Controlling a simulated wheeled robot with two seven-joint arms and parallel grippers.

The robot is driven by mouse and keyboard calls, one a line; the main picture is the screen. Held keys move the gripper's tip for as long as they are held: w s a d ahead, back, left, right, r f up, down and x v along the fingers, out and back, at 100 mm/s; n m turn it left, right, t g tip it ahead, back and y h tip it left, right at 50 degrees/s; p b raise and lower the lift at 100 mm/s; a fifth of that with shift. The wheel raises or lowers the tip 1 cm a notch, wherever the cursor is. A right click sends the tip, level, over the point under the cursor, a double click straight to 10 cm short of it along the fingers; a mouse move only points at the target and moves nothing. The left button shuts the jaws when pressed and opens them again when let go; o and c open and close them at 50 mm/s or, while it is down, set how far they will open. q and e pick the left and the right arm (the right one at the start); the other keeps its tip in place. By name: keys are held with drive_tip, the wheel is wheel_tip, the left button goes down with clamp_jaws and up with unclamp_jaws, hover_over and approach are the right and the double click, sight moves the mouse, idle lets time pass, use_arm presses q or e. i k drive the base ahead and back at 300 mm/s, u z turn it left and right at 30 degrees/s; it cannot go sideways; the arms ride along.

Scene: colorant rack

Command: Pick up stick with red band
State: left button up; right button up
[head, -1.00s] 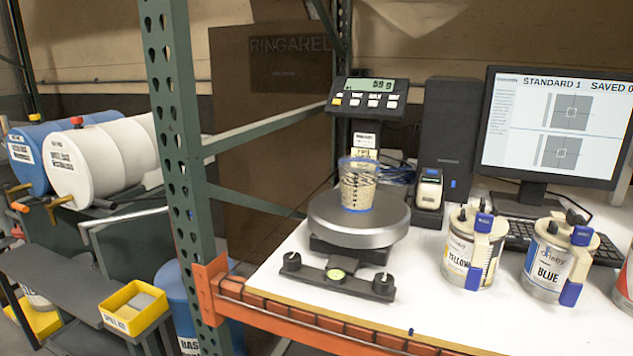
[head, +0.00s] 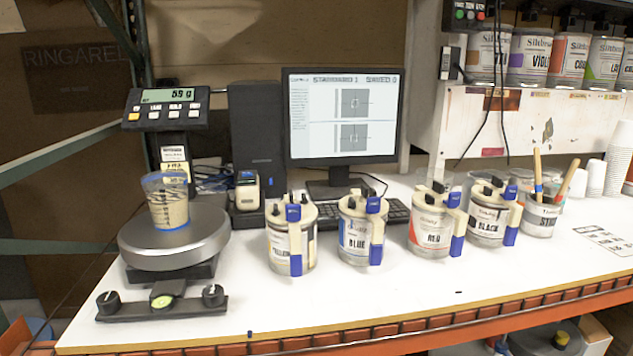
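A can labelled "STI…" (head: 540,218) stands at the right of the white table, beside the black-colorant can. Wooden sticks lean in it: an upright one (head: 537,165) and one tilted to the right (head: 569,178). A blue mark shows low on the upright stick. A red band cannot be made out clearly at this size, and the lower ends are hidden inside the can. Neither of my grippers shows in the head view.
Yellow (head: 291,236), blue (head: 362,231), red (head: 434,222) and black (head: 490,214) cans stand along the middle. A scale (head: 175,238) bears a cup (head: 167,203) at left. Stacked white cups (head: 618,160) stand at right. The table's front strip is mostly clear.

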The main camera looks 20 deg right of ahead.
sight(574, 165)
drive_tip(key=z, duration=2.85)
drive_tip(key=i, duration=1.1)
drive_tip(key=z, duration=0.55)
drive_tip(key=i, duration=1.1)
drive_tip(key=u, duration=0.7)
